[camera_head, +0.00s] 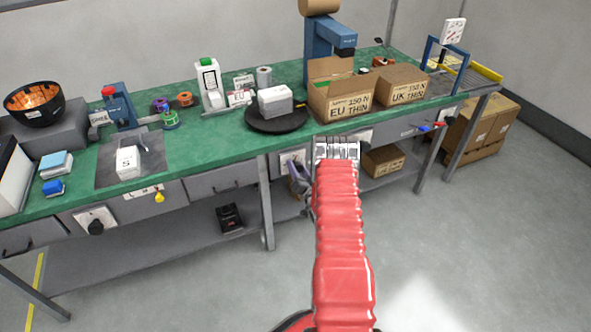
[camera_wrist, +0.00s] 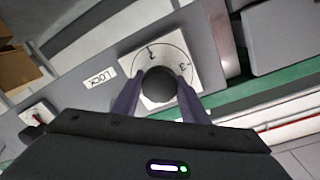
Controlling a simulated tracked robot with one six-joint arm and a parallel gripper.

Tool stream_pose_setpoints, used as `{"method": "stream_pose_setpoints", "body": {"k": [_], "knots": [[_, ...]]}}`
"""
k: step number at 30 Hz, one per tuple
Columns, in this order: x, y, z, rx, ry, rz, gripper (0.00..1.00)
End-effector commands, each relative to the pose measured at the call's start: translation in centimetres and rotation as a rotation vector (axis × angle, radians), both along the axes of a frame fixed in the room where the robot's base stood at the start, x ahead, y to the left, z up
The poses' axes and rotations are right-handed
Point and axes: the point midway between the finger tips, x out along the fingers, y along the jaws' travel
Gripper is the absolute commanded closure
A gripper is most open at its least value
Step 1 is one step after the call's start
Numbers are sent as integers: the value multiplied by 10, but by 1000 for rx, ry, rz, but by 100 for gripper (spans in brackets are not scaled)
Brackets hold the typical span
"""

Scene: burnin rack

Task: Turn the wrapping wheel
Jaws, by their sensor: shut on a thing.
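A round black turntable (camera_head: 262,123), which looks like the wrapping wheel, lies on the green bench top with a white box (camera_head: 275,100) on it. Below it, a white dial plate (camera_wrist: 180,62) is on the bench front, with a 2 and a 3 on its arc. My gripper (camera_wrist: 160,100) is shut on the round black knob (camera_wrist: 158,84) at the middle of that plate, one finger on each side. In the head view my gripper (camera_head: 299,182) is at the bench front, partly hidden by my red arm. The knob's pointer mark is not visible.
A label reading LOCK (camera_wrist: 100,77) sits beside the plate. Two cardboard boxes, EU THIN (camera_head: 340,100) and UK THIN (camera_head: 402,88), stand right of the turntable. Another white plate with a black knob (camera_head: 96,227) is at the left. The floor in front is clear.

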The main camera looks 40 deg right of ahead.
Motion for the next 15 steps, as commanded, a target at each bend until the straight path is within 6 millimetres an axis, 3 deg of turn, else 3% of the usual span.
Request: {"method": "stream_pose_setpoints", "body": {"k": [15], "knots": [[-4, -3, -6, 474, -131, -10, 82]]}}
